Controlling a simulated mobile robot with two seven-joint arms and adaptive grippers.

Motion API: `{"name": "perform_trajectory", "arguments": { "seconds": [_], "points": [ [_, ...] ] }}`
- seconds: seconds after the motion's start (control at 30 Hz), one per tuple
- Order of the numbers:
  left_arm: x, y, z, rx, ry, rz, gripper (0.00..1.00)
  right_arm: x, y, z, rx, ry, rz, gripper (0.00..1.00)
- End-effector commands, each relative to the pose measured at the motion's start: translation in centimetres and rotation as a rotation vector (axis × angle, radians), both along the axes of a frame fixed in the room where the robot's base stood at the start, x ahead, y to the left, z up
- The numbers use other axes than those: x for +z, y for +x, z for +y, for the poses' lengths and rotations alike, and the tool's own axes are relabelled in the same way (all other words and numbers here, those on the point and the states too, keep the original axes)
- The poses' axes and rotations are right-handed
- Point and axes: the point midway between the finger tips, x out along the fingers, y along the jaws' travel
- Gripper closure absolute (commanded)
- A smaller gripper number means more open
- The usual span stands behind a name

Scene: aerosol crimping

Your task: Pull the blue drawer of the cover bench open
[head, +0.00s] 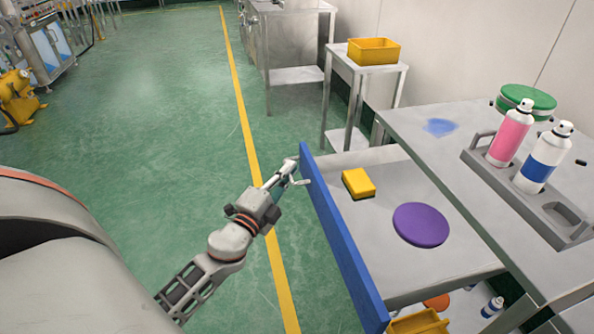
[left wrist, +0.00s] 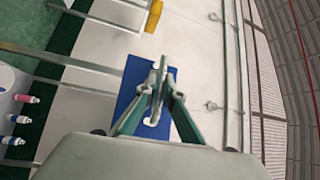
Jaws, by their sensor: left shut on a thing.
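The blue drawer front (head: 340,240) of the cover bench (head: 405,122) stands well out from the benchtop, so the drawer is open. Inside it lie a yellow block (head: 358,183) and a purple disc (head: 421,225). My left gripper (head: 291,178) is at the outer face of the front, near its far end, shut on the drawer's pale handle. In the left wrist view, the fingers (left wrist: 157,95) close on the handle in front of the blue panel (left wrist: 130,85). The fingers partly hide the handle. My right gripper is in neither view.
A grey rack (head: 482,160) with a pink can (head: 511,133) and a blue-white can (head: 544,158) stands on the benchtop near a green lid (head: 527,98). A yellow bin (head: 374,51) sits on a farther table. The green floor left of the drawer is clear.

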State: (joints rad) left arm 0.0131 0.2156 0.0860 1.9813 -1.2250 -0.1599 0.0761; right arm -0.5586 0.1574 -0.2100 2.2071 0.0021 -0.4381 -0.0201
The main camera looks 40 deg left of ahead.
Motion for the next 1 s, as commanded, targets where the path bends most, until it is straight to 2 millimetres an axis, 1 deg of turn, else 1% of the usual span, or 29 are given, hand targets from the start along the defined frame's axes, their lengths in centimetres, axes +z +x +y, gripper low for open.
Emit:
{"name": "perform_trajectory", "arguments": {
  "seconds": [0.3,0.33,0.4,0.63,0.77,0.87,1.0],
  "points": [
    [0.0,-0.1,0.1,0.002,0.0,0.0,1.0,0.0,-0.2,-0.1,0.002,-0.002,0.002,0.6],
    [0.0,-0.1,0.1,0.002,0.0,0.0,0.9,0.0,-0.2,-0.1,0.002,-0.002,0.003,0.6],
    [0.0,0.0,0.1,0.002,0.0,0.0,0.75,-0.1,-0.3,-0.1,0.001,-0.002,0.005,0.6],
    [0.0,0.0,0.1,0.001,0.0,0.0,0.75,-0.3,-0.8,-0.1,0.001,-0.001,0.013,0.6],
    [0.0,-0.2,0.0,0.002,-0.001,0.0,0.75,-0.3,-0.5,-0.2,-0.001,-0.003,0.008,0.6],
    [-0.2,-0.7,-0.1,0.0,-0.004,0.001,0.75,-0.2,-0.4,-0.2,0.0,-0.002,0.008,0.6],
    [-0.5,-2.4,-0.3,0.003,-0.006,0.003,0.75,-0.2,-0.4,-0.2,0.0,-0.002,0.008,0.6]
  ]
}}
